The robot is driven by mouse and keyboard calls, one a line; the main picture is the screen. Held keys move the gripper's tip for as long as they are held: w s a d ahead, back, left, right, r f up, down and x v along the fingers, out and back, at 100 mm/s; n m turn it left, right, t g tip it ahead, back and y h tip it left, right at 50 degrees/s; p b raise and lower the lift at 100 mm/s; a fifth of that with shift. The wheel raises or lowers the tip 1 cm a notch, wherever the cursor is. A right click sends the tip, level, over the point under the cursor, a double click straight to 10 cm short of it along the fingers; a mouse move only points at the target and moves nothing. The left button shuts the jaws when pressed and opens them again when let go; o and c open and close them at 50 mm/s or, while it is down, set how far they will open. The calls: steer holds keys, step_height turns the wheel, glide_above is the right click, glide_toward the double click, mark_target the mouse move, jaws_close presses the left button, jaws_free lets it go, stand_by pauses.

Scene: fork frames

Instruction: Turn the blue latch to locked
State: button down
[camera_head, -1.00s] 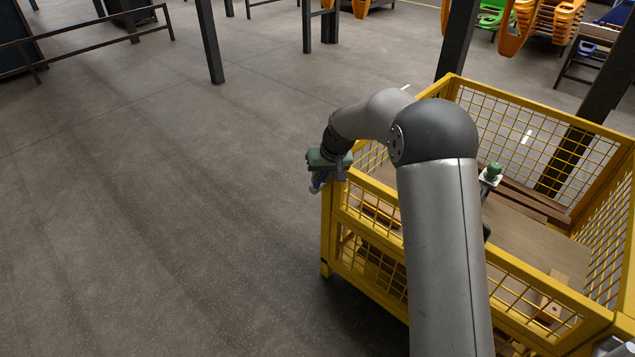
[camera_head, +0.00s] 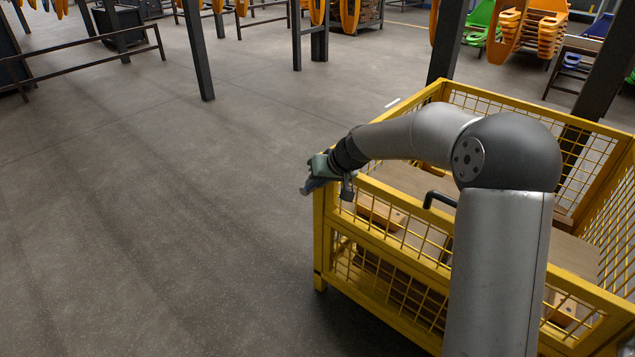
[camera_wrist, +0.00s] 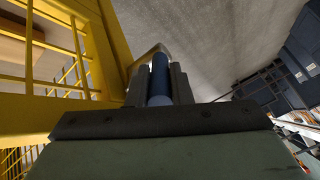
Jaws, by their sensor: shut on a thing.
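The blue latch (camera_wrist: 160,78) shows in the wrist view as a blue bar between the two grey fingers of my gripper (camera_wrist: 157,74). The fingers are shut on it. It lies beside the yellow frame of the crate (camera_wrist: 110,40). In the head view my gripper (camera_head: 314,186) is at the near left corner of the yellow mesh crate (camera_head: 400,268), just outside its upper rail. There the latch is mostly hidden by the gripper, and I cannot make out its angle.
Wooden boards and blocks (camera_head: 380,213) lie inside the crate. Dark posts (camera_head: 199,50) and racks with orange parts (camera_head: 530,35) stand behind. The floor to the left is clear.

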steer(key=c, duration=1.3)
jaws_free()
steer(key=p+v, duration=0.4)
steer(key=v, duration=1.3)
steer(key=shift+d+r+p, duration=0.15)
steer(key=shift+p, duration=0.25)
steer(key=shift+s, duration=0.1)
steer(key=shift+c, duration=0.3)
